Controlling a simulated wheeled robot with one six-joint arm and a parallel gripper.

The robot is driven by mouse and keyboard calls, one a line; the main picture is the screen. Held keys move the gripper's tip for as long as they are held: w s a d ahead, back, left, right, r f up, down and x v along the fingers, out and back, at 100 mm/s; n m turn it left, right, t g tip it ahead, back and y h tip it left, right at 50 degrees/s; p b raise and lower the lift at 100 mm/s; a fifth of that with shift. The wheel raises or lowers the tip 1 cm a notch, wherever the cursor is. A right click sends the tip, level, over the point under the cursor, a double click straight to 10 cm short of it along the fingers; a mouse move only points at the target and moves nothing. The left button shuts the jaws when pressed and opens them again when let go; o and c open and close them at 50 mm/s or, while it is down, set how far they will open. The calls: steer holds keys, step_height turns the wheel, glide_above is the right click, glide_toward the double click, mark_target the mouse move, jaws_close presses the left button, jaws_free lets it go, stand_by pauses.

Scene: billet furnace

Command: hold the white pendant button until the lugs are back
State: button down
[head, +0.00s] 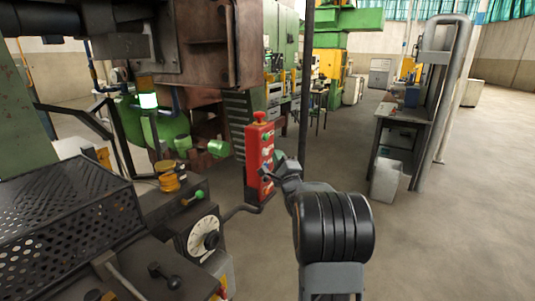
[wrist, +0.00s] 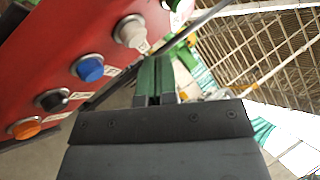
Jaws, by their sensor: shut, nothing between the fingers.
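The red pendant box (head: 260,155) hangs upright in the middle of the head view, with a red mushroom knob on top. In the wrist view the pendant (wrist: 60,45) fills the upper left, tilted, with a row of orange, black, blue and white buttons. The white button (wrist: 130,31) is nearest the fingers. My gripper (wrist: 155,62) is shut and empty, its tips just below and right of the white button; I cannot tell whether they touch it. In the head view my gripper (head: 277,174) is at the pendant's right side, partly hidden. I cannot make out the lugs.
A machine with a perforated black guard (head: 70,215) and a white dial (head: 204,235) stands at the left. A dark vertical pole (head: 306,80) rises behind my arm. A workbench (head: 415,115) and a pale bin (head: 386,181) stand at the right. The floor between is clear.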

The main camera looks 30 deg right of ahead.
steer(key=shift+w, duration=0.15)
steer(key=shift+w+a+b, duration=0.15)
steer(key=shift+w+b, duration=0.1)
steer(key=shift+b, duration=0.1)
